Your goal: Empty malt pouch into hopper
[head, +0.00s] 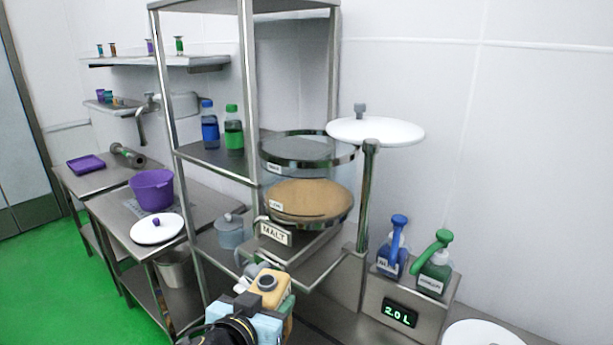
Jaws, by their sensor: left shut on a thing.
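My left gripper (252,302) is low in the middle of the head view, at the end of an arm with black and light-blue parts. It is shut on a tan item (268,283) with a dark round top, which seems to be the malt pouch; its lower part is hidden. Up and to the right of it is a round steel hopper (308,201) with a tan surface inside. A sign reading MALT (275,233) sits at its lower front. The gripper is apart from the hopper, lower and nearer to me. My right gripper is out of view.
A rack post (250,90) rises left of the hopper.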

